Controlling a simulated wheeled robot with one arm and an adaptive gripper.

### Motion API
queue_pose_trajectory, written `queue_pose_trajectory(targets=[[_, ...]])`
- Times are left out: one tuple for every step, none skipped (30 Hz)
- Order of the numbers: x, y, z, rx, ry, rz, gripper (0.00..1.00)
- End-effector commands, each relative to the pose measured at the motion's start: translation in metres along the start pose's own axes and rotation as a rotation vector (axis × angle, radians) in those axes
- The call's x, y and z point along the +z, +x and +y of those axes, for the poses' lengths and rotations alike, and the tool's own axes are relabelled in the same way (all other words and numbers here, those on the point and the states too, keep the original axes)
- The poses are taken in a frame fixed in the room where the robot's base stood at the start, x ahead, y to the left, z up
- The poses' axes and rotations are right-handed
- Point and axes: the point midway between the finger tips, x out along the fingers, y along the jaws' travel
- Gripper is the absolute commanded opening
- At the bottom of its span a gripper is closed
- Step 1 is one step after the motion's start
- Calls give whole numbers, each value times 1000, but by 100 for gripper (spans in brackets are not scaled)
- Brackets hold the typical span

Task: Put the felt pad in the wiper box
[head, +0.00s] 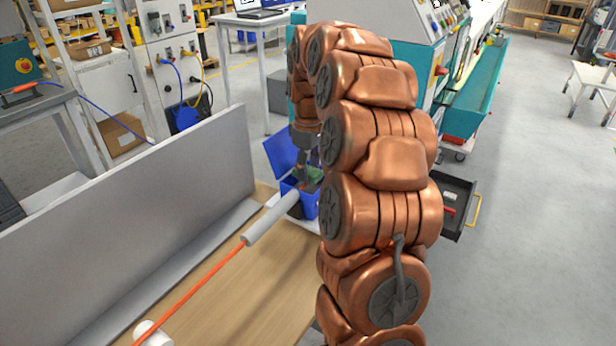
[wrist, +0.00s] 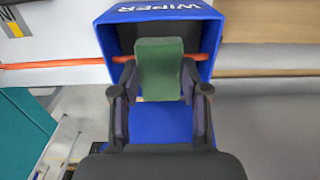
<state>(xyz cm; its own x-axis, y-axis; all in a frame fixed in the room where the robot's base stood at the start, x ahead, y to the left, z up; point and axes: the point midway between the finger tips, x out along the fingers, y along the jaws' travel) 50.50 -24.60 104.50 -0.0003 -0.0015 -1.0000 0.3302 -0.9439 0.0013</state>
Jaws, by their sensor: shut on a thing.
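The blue wiper box (wrist: 209,70) fills the middle of the wrist view, with WIPER in white on its rim and a dark interior. In the head view the box (head: 311,208) stands on the bench's far end, with a raised blue flap (head: 281,153) beside it. My gripper (wrist: 160,78) is shut on the green felt pad (wrist: 160,60), which shows in front of the dark opening. Whether the pad is inside or above the box, I cannot tell. In the head view my gripper (head: 308,178) is at the box, partly hidden by my arm.
An orange cable (head: 190,292) runs along the wooden bench (head: 270,280) through a grey tube (head: 271,219) toward the box. A tall grey panel (head: 150,195) stands along the left. An open dark drawer (head: 455,205) is at the right.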

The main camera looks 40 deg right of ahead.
Motion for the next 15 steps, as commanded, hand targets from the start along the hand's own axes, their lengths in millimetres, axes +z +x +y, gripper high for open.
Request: queue_pose_trajectory(targets=[[1,2,0,-1,1,-1,23],[1,4,0,-1,1,-2,23],[1,7,0,-2,1,-1,23],[1,10,0,-1,1,-1,23],[1,14,0,-1,1,-1,23],[1,20,0,-2,1,-2,23],[1,24,-1,-4,1,-4,23],[1,27,-1,-4,1,-5,23],[1,31,-1,-4,1,-4,23],[1,33,0,-2,1,-2,23],[0,35,0,-1,1,-1,23],[0,36,0,1,1,1,23],[0,36,0,1,1,1,23],[0,36,0,1,1,1,23],[0,36,0,1,1,1,23]])
